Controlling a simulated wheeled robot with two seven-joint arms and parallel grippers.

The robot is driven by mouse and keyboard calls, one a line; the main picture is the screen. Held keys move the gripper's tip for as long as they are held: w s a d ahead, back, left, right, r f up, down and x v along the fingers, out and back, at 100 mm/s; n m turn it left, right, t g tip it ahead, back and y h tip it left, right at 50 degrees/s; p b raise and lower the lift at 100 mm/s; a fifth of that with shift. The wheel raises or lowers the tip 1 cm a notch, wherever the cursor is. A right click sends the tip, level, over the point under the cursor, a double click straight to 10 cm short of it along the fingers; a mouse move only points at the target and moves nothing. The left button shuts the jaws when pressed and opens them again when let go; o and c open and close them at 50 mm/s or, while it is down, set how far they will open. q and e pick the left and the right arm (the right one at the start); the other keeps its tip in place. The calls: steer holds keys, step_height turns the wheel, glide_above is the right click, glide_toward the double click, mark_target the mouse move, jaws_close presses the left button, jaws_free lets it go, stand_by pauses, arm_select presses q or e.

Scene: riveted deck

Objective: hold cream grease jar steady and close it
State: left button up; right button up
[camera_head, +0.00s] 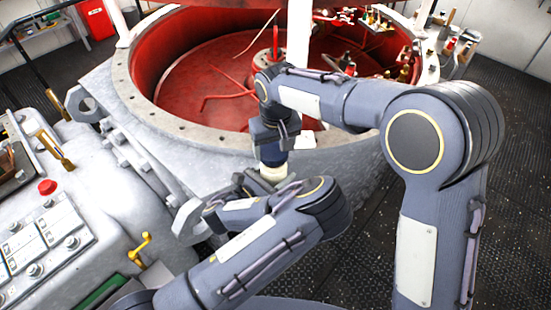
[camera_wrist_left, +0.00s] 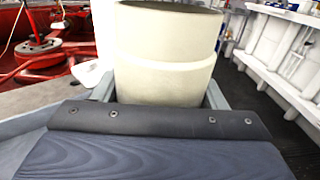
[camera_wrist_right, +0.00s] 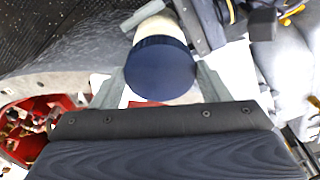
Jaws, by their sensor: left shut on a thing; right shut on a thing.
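The cream grease jar (camera_head: 272,173) stands in front of the big drum and fills the gap between my left fingers in the left wrist view (camera_wrist_left: 165,70). My left gripper (camera_head: 262,183) is shut on its body; my own arm partly hides the fingers. A dark blue round lid (camera_wrist_right: 160,68) sits between the fingers of my right gripper (camera_wrist_right: 160,90), which is shut on it. In the head view my right gripper (camera_head: 273,148) comes down from above, right over the jar. In the right wrist view the lid overlaps the jar; I cannot tell whether it is seated.
A large grey flanged drum (camera_head: 150,110) with a red inside stands behind the jar. A grey machine (camera_head: 100,195) with a switch panel (camera_head: 40,240) and brass handle (camera_head: 140,248) is at left. Dark deck floor (camera_head: 510,150) is open at right.

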mark_target(274, 172)
steer(key=shift+f, duration=0.9)
steer(key=shift+f, duration=0.6)
